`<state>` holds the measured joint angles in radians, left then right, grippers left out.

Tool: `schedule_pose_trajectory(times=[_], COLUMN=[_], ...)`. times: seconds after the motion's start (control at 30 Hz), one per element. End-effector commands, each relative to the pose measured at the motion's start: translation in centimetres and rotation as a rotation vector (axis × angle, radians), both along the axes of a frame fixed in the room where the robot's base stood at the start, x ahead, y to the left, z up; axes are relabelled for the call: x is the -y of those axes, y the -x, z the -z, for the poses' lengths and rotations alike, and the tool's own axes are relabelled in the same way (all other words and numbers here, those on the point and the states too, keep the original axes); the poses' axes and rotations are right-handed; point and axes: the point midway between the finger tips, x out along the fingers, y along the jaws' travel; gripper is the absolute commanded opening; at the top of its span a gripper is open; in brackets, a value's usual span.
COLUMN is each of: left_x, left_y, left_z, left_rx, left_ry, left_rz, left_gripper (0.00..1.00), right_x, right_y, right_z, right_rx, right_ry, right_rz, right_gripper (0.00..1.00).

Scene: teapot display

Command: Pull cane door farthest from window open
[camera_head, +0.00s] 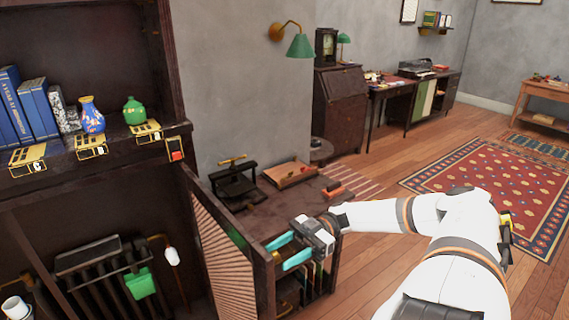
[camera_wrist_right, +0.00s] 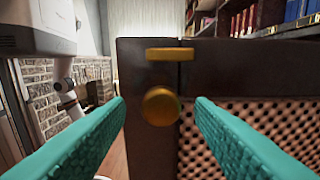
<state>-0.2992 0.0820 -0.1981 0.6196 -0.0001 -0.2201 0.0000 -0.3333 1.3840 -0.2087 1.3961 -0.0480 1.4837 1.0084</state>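A cane door (camera_head: 228,255) with a dark wood frame stands out at an angle from the dark cabinet at the lower left of the head view. Its woven cane panel also shows at right in the wrist view (camera_wrist_right: 250,130). A round brass knob (camera_wrist_right: 160,106) sits on the dark wood, below a brass plate (camera_wrist_right: 170,54). My right gripper (camera_head: 287,250) is open beside the door's outer edge, teal fingers pointing at it. In the wrist view the knob lies between the fingers' lines; contact is not visible. My left gripper is not in view.
Shelves above the door hold blue books (camera_head: 20,105), a blue vase (camera_head: 91,115) and a green vase (camera_head: 134,110). A low dark table (camera_head: 265,205) with a press stands behind the door. Open wood floor (camera_head: 365,270) lies to the right, with a red rug (camera_head: 490,180).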

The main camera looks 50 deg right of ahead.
Motion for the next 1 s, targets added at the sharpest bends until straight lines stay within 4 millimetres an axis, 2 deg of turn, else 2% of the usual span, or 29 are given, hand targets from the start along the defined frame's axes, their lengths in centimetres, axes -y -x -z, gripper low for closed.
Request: schedule_pose_trajectory(times=[0.2,0.33,0.73,0.9,1.0], left_x=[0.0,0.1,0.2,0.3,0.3], left_y=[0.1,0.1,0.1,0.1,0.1], left_z=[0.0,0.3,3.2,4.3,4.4], left_rx=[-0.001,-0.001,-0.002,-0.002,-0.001], left_ry=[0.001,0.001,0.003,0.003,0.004], left_rz=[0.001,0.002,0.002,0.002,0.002], left_gripper=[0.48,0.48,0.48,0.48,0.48], right_x=[0.1,1.0,8.8,10.9,11.5], right_y=[-0.1,0.1,2.2,2.8,3.0], right_z=[-0.1,0.0,0.4,0.2,0.1], right_rx=[0.003,0.003,0.004,0.003,0.003], right_ry=[-0.001,0.001,0.002,0.001,0.000], right_rz=[0.001,0.003,0.005,0.003,0.001], right_gripper=[0.49,0.49,0.49,0.49,0.49])
